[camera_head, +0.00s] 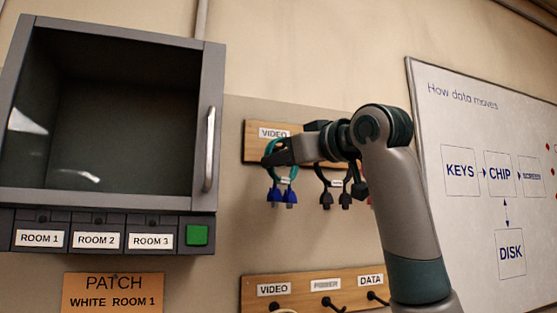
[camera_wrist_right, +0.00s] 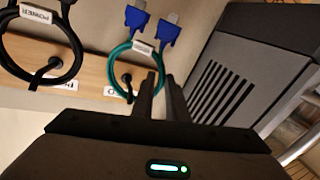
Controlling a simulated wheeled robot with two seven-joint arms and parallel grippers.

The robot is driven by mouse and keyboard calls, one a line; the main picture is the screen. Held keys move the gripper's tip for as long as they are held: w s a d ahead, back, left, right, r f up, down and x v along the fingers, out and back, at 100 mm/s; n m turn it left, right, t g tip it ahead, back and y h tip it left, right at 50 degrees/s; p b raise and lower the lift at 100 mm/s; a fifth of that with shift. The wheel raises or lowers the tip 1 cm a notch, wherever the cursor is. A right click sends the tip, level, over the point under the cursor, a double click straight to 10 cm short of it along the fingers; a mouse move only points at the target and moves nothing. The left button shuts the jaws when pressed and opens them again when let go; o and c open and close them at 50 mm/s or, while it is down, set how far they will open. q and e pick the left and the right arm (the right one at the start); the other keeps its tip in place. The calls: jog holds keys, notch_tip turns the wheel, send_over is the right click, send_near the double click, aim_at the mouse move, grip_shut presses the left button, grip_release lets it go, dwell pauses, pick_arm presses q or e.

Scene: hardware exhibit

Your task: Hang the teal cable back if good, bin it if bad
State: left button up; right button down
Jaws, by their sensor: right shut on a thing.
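The teal cable (camera_head: 269,172) is a coiled loop with two blue plugs and a white tag, in front of the upper wooden board by its VIDEO label. My right gripper (camera_head: 272,153) is shut on the upper part of the loop. In the right wrist view the teal cable (camera_wrist_right: 117,58) runs to the fingertips (camera_wrist_right: 161,82), close to a dark peg on the board. I cannot tell whether the loop still bears on that peg. The blue plugs (camera_wrist_right: 152,25) show there with pale metal ends. My left gripper is not in view.
A black cable (camera_head: 325,180) hangs just right, tagged POWER in the wrist view (camera_wrist_right: 42,15). A lower board (camera_head: 300,303) has several labelled pegs. A grey cabinet (camera_head: 213,60) with room buttons and a green button (camera_head: 198,235) stands left. A whiteboard (camera_head: 480,115) is right.

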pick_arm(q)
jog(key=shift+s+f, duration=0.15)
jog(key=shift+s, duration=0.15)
pick_arm(e)
jog(key=c, duration=1.7)
grip_release()
jog(key=shift+o, duration=0.2)
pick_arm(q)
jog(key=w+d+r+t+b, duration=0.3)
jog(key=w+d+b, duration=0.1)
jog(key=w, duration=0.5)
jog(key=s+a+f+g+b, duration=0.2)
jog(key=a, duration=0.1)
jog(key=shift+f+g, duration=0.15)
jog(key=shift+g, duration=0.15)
pick_arm(e)
jog(key=v, duration=1.7)
jog(key=shift+s+d, duration=0.15)
